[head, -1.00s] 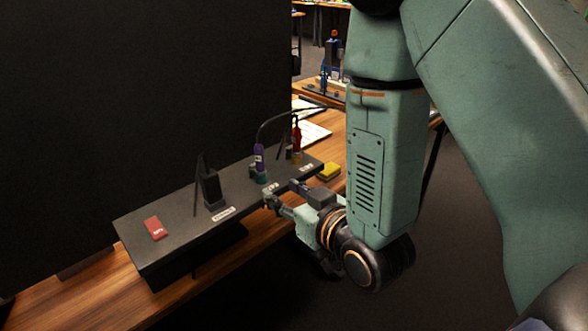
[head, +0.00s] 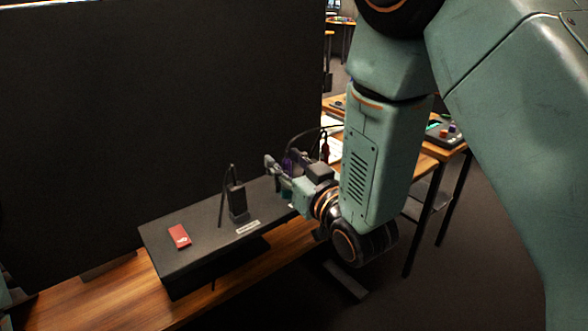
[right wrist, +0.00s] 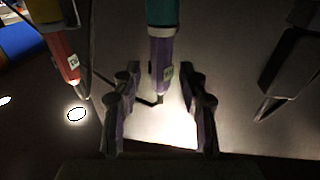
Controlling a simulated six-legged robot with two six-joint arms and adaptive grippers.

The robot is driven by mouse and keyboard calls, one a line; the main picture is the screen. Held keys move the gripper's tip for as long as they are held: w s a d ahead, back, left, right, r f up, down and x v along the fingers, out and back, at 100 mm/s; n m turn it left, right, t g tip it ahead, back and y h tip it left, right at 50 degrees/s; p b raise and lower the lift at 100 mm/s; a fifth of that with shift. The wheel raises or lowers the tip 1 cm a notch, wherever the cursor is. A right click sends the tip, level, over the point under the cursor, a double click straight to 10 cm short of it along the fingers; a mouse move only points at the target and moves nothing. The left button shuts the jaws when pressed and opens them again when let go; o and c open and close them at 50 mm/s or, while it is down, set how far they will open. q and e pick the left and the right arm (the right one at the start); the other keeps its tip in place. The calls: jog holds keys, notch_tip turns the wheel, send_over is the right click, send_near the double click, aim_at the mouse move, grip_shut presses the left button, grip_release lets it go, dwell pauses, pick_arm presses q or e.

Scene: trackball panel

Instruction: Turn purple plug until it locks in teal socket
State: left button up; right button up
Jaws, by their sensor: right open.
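The purple plug (right wrist: 162,62) stands in the teal socket (right wrist: 163,12) in the right wrist view, where the socket is at the top edge. Whether the plug is locked cannot be told. My right gripper (right wrist: 159,85) is open, with one finger on each side of the plug's free end and visible gaps between. In the head view my right gripper (head: 275,172) is at the panel and partly hides the purple plug (head: 291,160). The socket is mostly hidden there.
The dark panel (head: 190,252) sits on a wooden table (head: 110,300). It bears a black upright fixture (head: 237,203) and a red card (head: 179,236). A red plug (right wrist: 60,58) stands near the purple one. A tall dark screen (head: 150,100) rises behind.

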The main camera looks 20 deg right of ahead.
jog(key=shift+w, duration=0.1)
jog(key=shift+c, duration=0.6)
grip_shut()
jog(key=c, duration=0.5)
grip_release()
jog(key=shift+c, duration=0.2)
grip_shut()
